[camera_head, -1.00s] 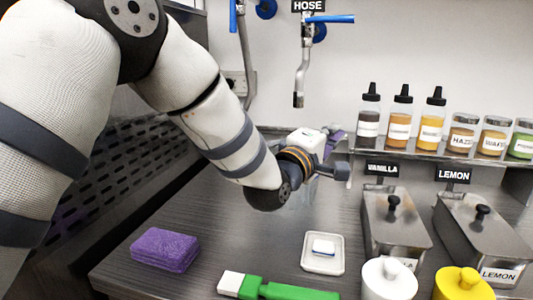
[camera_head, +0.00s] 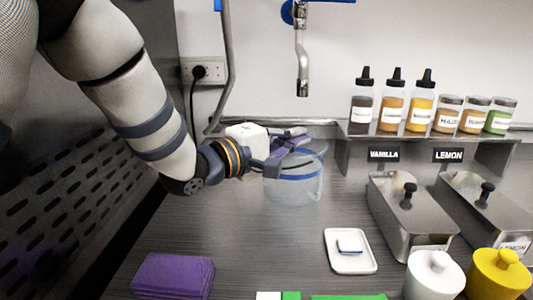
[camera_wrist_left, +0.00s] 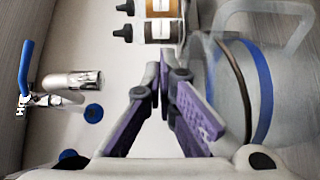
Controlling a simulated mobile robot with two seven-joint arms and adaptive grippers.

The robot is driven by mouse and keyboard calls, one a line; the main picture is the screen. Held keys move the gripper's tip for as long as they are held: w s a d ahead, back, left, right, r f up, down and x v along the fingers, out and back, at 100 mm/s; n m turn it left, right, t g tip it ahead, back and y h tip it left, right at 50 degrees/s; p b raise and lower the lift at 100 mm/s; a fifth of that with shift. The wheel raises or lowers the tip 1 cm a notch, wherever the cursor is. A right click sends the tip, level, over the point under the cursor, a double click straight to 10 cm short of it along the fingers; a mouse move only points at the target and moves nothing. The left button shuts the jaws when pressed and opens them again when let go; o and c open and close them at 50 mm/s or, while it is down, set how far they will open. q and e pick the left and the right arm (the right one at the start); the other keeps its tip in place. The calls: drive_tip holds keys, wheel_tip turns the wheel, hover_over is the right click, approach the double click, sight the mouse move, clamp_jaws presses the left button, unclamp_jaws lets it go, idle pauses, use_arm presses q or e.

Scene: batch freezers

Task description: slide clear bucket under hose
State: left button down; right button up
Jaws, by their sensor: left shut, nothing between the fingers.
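The clear bucket (camera_head: 293,190) with a blue band stands on the dark counter, below and slightly in front of the hose spout (camera_head: 302,75) on the back wall. My left gripper (camera_head: 292,142) is at the bucket's far upper left rim, with its purple-padded fingers shut and empty. In the head view it overlaps the rim; whether it touches cannot be told. In the left wrist view the bucket (camera_wrist_left: 285,110) fills the right side, beside the closed fingers (camera_wrist_left: 165,75), and the spout (camera_wrist_left: 85,78) is on the left. My right gripper is out of view.
A small white tray (camera_head: 366,262) and purple sponge (camera_head: 173,275) lie in front. Steel tubs labelled vanilla (camera_head: 410,225) and lemon (camera_head: 488,220) stand right. Bottles and jars line a shelf (camera_head: 430,141).

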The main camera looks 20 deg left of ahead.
use_arm(q)
drive_tip(key=w+a+f+b, duration=0.1)
drive_tip(key=w+a+b, duration=0.1)
drive_tip(key=w+a, duration=0.85)
drive_tip(key=f, duration=0.3)
drive_tip(key=w+f, duration=0.1)
drive_tip(key=f, duration=0.4)
drive_tip(key=shift+w+d+f, duration=0.4)
drive_tip(key=shift+s+d, duration=0.1)
drive_tip(key=shift+s, duration=0.05)
drive_tip(key=shift+s+d+r, duration=0.1)
drive_tip(key=shift+s+d, duration=0.1)
drive_tip(key=shift+s, duration=0.1)
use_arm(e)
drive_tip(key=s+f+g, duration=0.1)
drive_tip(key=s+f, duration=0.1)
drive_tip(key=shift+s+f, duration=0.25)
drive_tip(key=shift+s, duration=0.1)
use_arm(q)
drive_tip(key=shift+f, duration=0.2)
